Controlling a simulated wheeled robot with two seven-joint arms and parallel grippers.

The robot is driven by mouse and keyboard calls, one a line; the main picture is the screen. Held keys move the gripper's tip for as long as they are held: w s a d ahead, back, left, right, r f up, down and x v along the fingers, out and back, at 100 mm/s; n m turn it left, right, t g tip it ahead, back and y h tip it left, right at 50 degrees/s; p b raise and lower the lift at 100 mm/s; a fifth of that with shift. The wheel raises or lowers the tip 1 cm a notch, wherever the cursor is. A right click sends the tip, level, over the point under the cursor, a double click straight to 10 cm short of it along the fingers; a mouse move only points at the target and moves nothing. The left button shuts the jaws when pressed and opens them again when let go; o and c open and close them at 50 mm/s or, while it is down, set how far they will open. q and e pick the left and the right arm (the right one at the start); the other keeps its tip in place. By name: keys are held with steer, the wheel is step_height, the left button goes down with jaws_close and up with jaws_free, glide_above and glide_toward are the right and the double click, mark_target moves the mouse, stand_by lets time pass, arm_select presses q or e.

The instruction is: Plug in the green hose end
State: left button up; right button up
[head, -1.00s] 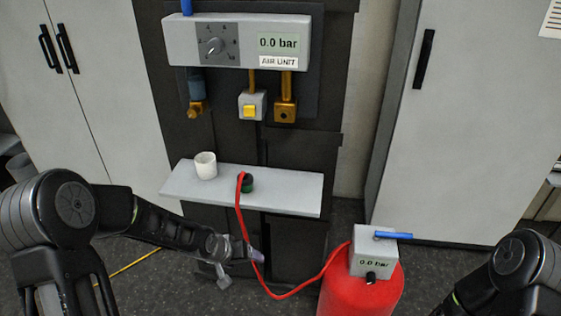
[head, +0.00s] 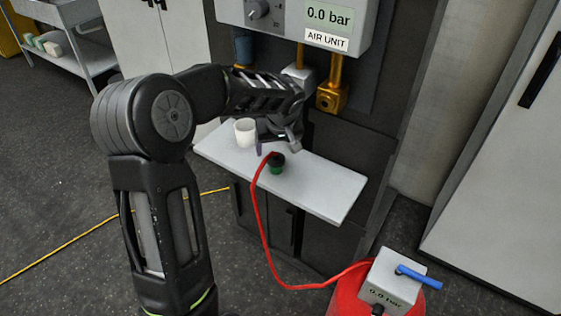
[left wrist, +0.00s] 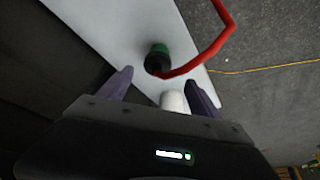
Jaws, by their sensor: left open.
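My left gripper (head: 277,147) is open just above and behind the hose end. In the left wrist view the hose end (left wrist: 158,55) lies just beyond the gap between the two open fingers (left wrist: 160,78), not gripped. The air unit (head: 330,25) reads 0.0 bar, and a brass outlet (head: 332,97) hangs below it. My right gripper is out of view.
A white cup (head: 245,132) stands on the shelf close to my left gripper. The red tank (head: 345,301) with its grey gauge box (head: 393,280) stands at the lower right. A yellow cable (head: 95,232) lies on the floor.

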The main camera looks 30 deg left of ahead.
mark_target(277, 156)
arm_select(q)
steer(key=shift+w+d+f, duration=0.1)
steer(key=shift+w+d, duration=0.05)
steer(key=shift+x, duration=1.3)
steer(key=shift+w+f+p, duration=0.15)
steer(key=shift+f+p, duration=0.4)
steer(key=shift+p, duration=0.05)
steer(key=p+x, duration=0.1)
steer(key=x, duration=0.3)
